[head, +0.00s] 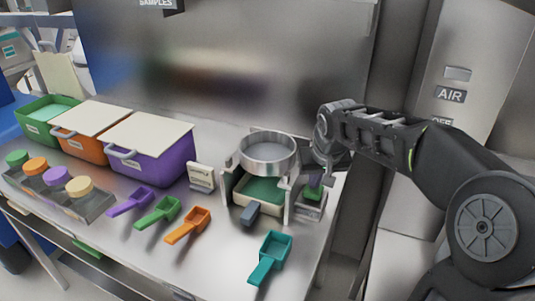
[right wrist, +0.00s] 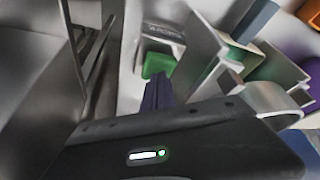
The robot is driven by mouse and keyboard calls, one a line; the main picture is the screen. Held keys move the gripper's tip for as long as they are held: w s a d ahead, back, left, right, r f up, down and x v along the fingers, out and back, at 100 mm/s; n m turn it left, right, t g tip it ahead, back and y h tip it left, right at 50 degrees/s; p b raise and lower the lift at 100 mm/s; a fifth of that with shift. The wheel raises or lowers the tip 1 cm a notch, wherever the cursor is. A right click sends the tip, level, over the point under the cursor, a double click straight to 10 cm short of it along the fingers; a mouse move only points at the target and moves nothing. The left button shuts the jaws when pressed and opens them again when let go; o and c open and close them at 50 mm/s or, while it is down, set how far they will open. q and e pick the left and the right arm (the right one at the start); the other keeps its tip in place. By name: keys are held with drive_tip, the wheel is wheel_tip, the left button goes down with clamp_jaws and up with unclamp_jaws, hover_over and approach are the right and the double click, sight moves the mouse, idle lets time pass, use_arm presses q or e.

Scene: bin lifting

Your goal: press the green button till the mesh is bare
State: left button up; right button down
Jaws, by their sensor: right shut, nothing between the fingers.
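The sieve (head: 268,155) is a round metal ring on a stand, and its mesh inside looks plain grey; I cannot tell whether any grains lie on it. A pale tray (head: 250,203) with a green inside stands below it. The green button (head: 313,191) is on a small grey box right of the stand, and it also shows in the right wrist view (right wrist: 158,64). My right gripper (head: 321,178) is shut and empty, pointing down right above the button; in the right wrist view its fingertips (right wrist: 158,82) are close to it. I cannot tell whether they touch. My left gripper is out of view.
Green (head: 48,118), orange (head: 82,140) and purple bins (head: 150,155) stand at the back left. Several coloured scoops lie in front, including a teal one (head: 270,258). A rack of capped jars (head: 62,190) is at the left. A sample sign (head: 201,177) stands left of the sieve.

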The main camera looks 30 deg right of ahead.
drive_tip(key=shift+r, duration=0.25)
drive_tip(key=shift+r+p, duration=2.2)
drive_tip(key=shift+r, duration=0.8)
